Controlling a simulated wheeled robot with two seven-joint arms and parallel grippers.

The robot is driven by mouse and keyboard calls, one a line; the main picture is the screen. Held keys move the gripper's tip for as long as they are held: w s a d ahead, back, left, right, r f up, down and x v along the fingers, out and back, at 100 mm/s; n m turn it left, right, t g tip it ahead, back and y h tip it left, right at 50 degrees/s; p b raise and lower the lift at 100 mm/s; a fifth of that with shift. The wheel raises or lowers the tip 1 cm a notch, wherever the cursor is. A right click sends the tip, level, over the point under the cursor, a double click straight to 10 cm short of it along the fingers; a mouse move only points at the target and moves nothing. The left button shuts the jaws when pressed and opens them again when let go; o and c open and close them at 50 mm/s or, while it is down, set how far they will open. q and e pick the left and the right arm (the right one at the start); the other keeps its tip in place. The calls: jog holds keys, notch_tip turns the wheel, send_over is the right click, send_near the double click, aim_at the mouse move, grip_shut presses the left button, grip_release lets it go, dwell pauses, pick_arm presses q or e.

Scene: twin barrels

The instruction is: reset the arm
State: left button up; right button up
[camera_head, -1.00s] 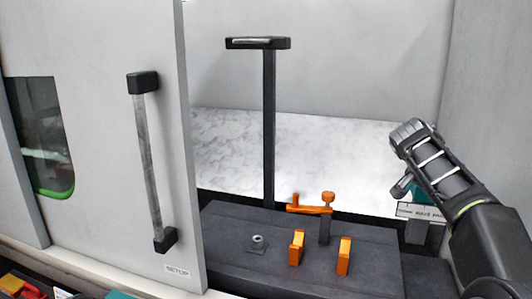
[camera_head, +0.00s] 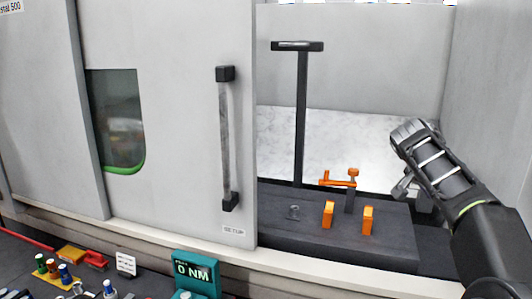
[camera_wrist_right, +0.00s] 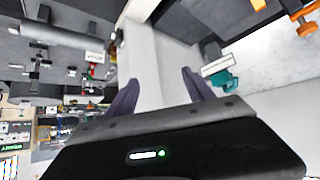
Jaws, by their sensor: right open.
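My right arm enters from the right edge in the head view, raised in front of the right side of the machine opening. My right gripper (camera_head: 404,186) is at its far end, mostly hidden behind the wrist. In the right wrist view the two dark fingers of the gripper (camera_wrist_right: 160,90) stand wide apart with nothing between them. My left gripper is not in view.
A sliding machine door (camera_head: 170,120) with a vertical handle (camera_head: 225,138) covers the left. Inside the opening are a dark T-shaped post (camera_head: 301,115), an orange clamp (camera_head: 340,182) and orange blocks (camera_head: 328,214). A teal torque display (camera_head: 196,273) stands lower left.

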jog(key=w+a+f+n+t+y, duration=0.45)
jog(key=w+a+f+n, duration=0.45)
jog(key=a+f, duration=0.4)
jog(key=s+a+f+n+g+y, duration=0.15)
jog(key=a+f, duration=0.25)
jog(key=f, duration=0.4)
jog(key=s+a+f+n+y, duration=0.1)
jog(key=a+f+y, duration=0.1)
jog(key=a+f, duration=0.35)
jog(key=s+a+f+n+g+y, duration=0.1)
jog(key=s+a+f+y, duration=0.15)
jog(key=f, duration=0.65)
jog(key=s+a+f+g, duration=0.1)
jog(key=s+a+f, duration=0.3)
jog(key=s+f, duration=0.5)
jog(key=s+a+f+g, duration=0.1)
jog(key=s+a+f, duration=0.3)
jog(key=s+f, duration=0.45)
jog(key=s+a+f+m+g+y, duration=0.1)
jog(key=s+f+g, duration=0.1)
jog(key=s, duration=0.9)
jog(key=s+a+f+m+g+b, duration=0.1)
jog(key=s+f, duration=0.4)
jog(key=s, duration=0.5)
jog(key=shift+s+f+g+y, duration=0.15)
jog(key=shift+s+g+y, duration=0.25)
jog(key=shift+g, duration=0.1)
jog(key=shift+c, duration=0.2)
